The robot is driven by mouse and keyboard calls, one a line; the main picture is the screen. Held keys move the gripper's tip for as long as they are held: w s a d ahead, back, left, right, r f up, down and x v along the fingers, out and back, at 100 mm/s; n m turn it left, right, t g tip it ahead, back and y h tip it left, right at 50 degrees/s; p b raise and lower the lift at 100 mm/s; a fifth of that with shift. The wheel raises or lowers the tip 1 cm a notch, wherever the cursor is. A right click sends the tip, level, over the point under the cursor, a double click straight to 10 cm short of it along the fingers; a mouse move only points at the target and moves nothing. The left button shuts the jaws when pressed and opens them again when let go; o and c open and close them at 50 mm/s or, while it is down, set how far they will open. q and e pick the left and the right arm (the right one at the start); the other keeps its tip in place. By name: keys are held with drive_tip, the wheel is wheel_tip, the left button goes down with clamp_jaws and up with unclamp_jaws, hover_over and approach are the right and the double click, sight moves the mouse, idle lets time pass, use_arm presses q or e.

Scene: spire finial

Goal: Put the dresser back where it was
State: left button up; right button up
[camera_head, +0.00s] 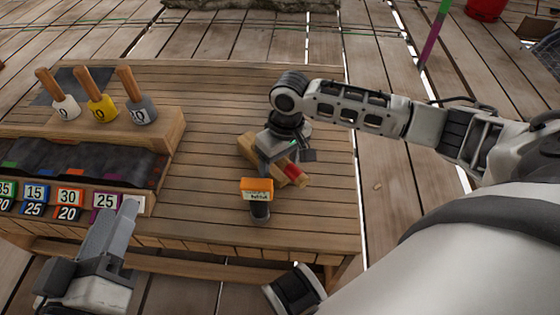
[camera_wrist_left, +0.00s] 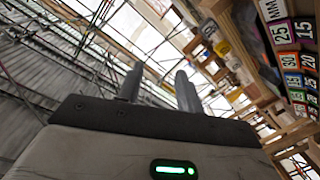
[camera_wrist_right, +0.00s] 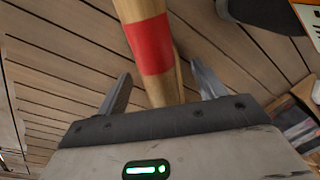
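A wooden tool (camera_head: 297,177), which I take to be the dresser, lies on the slatted table, partly hidden under my right gripper (camera_head: 277,158). It has a pale wooden handle with a red band, and a wider wooden part (camera_head: 246,146) shows on the other side of the gripper. In the right wrist view the red-banded handle (camera_wrist_right: 150,45) runs between the spread fingers, with gaps on both sides. My right gripper is open around or just above it. My left gripper (camera_head: 124,222) is open and empty at the table's front left, beside the numbered blocks.
A dark stand with an orange label (camera_head: 257,190) is just in front of the tool. At left, a wooden rack (camera_head: 165,135) holds three wooden-handled tools (camera_head: 100,95), with numbered colored blocks (camera_head: 68,198) before it. The slatted table (camera_head: 220,95) is clear at the back.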

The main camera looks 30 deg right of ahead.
drive_tip(key=shift+r, duration=0.4)
use_arm(q)
drive_tip(key=f+m+y+p, duration=0.1)
drive_tip(key=p, duration=0.1)
drive_tip(key=a+g+y+p, duration=0.1)
drive_tip(key=p, duration=0.2)
drive_tip(key=shift+s+a+f+m, duration=0.1)
drive_tip(key=shift+a+f+m, duration=0.1)
drive_tip(key=shift+f+m, duration=0.2)
use_arm(e)
wheel_tip(320, 180, up, 11)
drive_tip(key=d, duration=0.1)
drive_tip(key=shift+r, duration=0.2)
drive_tip(key=shift+d, duration=0.1)
